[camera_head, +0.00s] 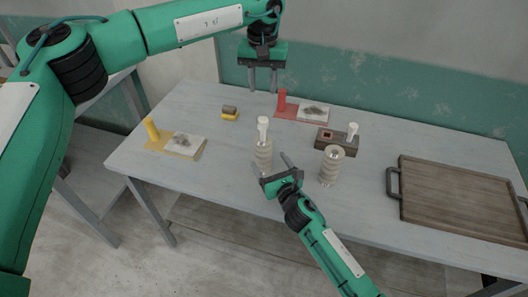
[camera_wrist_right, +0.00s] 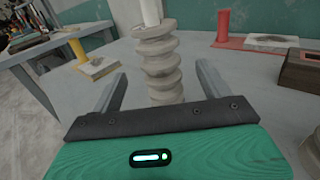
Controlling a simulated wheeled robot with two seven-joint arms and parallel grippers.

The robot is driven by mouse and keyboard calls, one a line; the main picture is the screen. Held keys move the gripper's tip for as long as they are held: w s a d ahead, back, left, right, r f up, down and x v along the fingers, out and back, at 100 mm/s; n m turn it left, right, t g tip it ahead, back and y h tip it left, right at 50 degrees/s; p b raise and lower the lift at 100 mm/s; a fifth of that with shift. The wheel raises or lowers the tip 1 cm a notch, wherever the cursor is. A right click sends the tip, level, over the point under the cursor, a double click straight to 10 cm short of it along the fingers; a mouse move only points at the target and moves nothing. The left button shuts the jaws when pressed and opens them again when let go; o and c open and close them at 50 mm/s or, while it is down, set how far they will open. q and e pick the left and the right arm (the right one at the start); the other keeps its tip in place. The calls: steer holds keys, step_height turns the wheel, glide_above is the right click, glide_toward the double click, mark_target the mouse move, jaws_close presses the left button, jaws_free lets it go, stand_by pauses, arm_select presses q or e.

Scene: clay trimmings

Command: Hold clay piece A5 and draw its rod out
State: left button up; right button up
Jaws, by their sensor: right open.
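A pale, ribbed clay piece (camera_head: 263,156) stands upright on the table with a white rod (camera_head: 263,128) rising from its top. No A5 label is legible. In the right wrist view the ribbed clay piece (camera_wrist_right: 160,66) stands ahead, between the lines of the two fingers, with the rod (camera_wrist_right: 150,12) cut off at the top. My right gripper (camera_head: 271,165) is open in front of the clay, with no visible contact. My left gripper (camera_head: 263,91) is open and empty, pointing down, above the rod in the picture. A second ribbed clay piece (camera_head: 331,166) stands to the right, without a protruding rod.
A dark block (camera_head: 330,139) with a white peg stands behind the second piece. A red stand (camera_head: 290,113), a yellow stand (camera_head: 157,141) and a small brown-and-yellow item (camera_head: 230,111) lie around. A wooden tray (camera_head: 450,194) fills the right side. The table's left front is clear.

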mark_target(263, 150)
steer(key=x, duration=0.6)
